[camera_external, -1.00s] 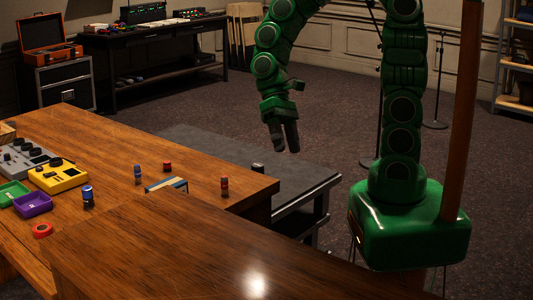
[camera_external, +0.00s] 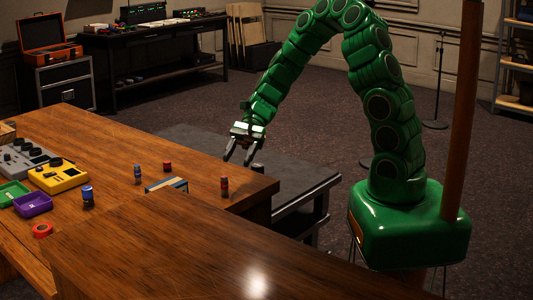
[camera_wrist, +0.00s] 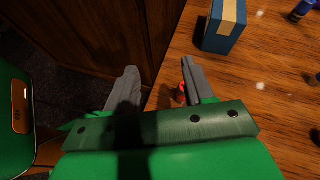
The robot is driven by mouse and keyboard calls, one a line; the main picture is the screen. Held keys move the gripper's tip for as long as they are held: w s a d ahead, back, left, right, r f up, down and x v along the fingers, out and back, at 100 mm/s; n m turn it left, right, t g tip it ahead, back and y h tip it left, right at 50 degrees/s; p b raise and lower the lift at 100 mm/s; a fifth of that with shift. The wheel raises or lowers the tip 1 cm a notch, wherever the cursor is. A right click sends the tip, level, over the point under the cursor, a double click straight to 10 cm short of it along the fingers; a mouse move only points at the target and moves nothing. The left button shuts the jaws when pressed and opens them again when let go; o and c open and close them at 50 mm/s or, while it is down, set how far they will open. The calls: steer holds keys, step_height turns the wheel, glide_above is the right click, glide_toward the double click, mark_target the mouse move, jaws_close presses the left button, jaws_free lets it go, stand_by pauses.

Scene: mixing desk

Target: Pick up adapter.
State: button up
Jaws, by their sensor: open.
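Several small parts stand on the wooden desk, and I cannot tell which is the adapter. A small red and dark upright cylinder (camera_external: 225,186) stands near the desk's right end. A small red part (camera_wrist: 180,96), probably the same one, shows in the wrist view, partly hidden by the right finger. A blue and dark cylinder (camera_external: 137,174), a short red one (camera_external: 167,166) and a larger blue one (camera_external: 88,195) stand further left. My gripper (camera_external: 239,158) is open and empty, pointing down above the desk's right end. In the wrist view its fingers (camera_wrist: 158,68) are apart.
A blue box with a tan stripe (camera_external: 167,184) lies on the desk near the small parts. A yellow device (camera_external: 58,176), a grey mixer (camera_external: 27,158), green (camera_external: 12,193) and purple (camera_external: 33,204) trays and a red ring (camera_external: 42,230) are at left.

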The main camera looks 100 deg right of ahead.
mark_target(224, 176)
steer(key=d+f+m, duration=0.1)
steer(key=d+f+m+t, duration=0.1)
steer(key=d, duration=0.1)
steer(key=d+f+m+t, duration=0.1)
steer(key=d, duration=0.1)
steer(key=shift+w+f, duration=0.2)
steer(key=shift+f+x, duration=0.15)
steer(key=shift+x, duration=1.75)
steer(key=shift+f+x, duration=0.15)
steer(key=shift+x, duration=1.8)
steer(key=shift+d, duration=0.15)
steer(key=shift+c, duration=0.2)
jaws_close()
